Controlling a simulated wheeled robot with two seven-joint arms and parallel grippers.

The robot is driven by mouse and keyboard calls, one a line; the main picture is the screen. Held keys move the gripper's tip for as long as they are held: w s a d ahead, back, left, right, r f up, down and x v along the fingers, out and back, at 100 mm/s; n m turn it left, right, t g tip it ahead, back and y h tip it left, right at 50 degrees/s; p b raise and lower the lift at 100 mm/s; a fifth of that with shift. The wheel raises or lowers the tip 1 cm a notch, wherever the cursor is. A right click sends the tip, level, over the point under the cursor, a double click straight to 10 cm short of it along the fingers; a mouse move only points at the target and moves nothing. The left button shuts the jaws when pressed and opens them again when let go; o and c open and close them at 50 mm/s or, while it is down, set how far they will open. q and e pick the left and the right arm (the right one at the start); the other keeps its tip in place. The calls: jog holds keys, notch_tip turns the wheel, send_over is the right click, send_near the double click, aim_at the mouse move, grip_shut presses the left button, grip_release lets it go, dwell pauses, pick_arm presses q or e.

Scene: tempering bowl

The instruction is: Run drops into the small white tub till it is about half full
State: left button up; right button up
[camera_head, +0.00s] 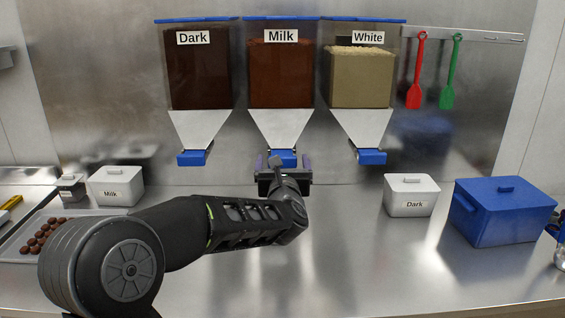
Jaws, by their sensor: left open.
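My left gripper (283,164) is open in front of the Milk dispenser (281,75), its fingers to either side of that dispenser's blue outlet (284,156). I cannot tell whether they touch it. The Dark dispenser (197,70) and White dispenser (359,80) hang on either side, each with a blue outlet. Lidded white tubs stand on the counter: one labelled Milk (115,188) at left, one labelled Dark (412,196) at right. A smaller lidded box (69,188) stands beside the Milk tub. No open tub shows; my arm and gripper hide part of the counter.
A blue lidded box (502,212) stands at the right. A tray (18,240) with brown drops lies at the left, partly behind my arm. Red (415,85) and green (450,85) spatulas hang on the wall. The middle-right counter (370,265) is clear.

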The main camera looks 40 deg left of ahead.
pick_arm(q)
jog(key=b+v, duration=0.1)
jog(key=v, duration=0.5)
jog(key=shift+w, duration=0.1)
